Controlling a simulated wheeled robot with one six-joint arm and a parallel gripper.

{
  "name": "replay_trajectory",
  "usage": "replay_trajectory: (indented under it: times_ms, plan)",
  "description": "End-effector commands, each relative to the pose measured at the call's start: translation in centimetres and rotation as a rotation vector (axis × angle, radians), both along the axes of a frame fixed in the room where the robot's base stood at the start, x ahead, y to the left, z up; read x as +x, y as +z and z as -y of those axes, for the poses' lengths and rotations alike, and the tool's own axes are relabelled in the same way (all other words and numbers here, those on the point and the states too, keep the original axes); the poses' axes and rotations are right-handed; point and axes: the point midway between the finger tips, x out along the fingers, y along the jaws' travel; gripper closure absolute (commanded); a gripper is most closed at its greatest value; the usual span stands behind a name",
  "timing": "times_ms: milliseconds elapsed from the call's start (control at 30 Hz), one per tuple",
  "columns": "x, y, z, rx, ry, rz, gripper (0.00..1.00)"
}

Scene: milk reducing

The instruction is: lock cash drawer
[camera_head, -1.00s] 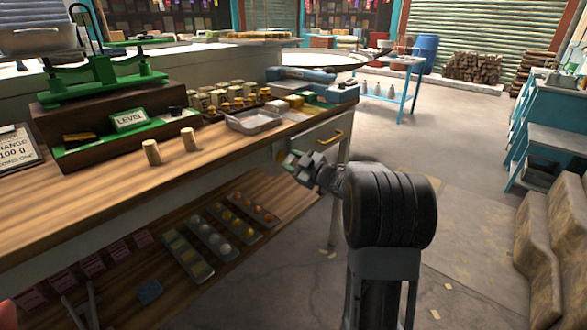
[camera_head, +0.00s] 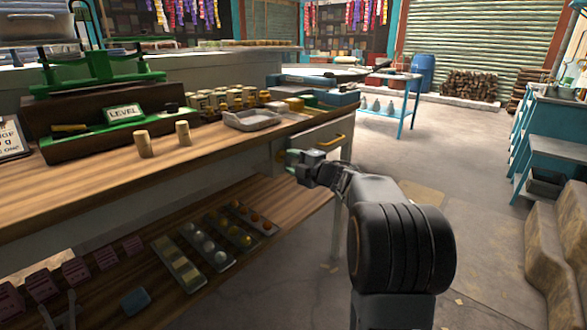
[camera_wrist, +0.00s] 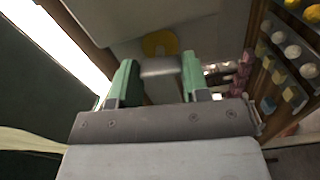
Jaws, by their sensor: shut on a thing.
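The cash drawer (camera_head: 322,133) is in the right end of the wooden counter, with a yellow handle (camera_head: 331,144) on its light front. The drawer looks closed. My gripper (camera_head: 292,160) is at the counter front, left of and a little below the handle. In the wrist view my gripper (camera_wrist: 159,63) has its green fingers shut on a small grey piece (camera_wrist: 161,67), which may be a key. A yellow rounded piece (camera_wrist: 160,42) on the light front lies just beyond it. I cannot tell whether the grey piece sits in a lock.
The counter top (camera_head: 80,187) holds a green scale (camera_head: 95,68), a grey tray (camera_head: 252,119) and small goods. A lower shelf (camera_head: 120,262) with trays of round items juts out below the gripper. The floor to the right (camera_head: 465,170) is clear.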

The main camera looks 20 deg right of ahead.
Motion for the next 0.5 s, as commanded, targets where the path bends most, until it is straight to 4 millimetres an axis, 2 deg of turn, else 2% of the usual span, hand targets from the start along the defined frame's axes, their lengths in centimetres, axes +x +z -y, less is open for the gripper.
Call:
replay_trajectory:
  times_ms: [500]
  plan:
    - [-0.01,-0.06,0.03,-0.127,-0.001,0.057,0.81]
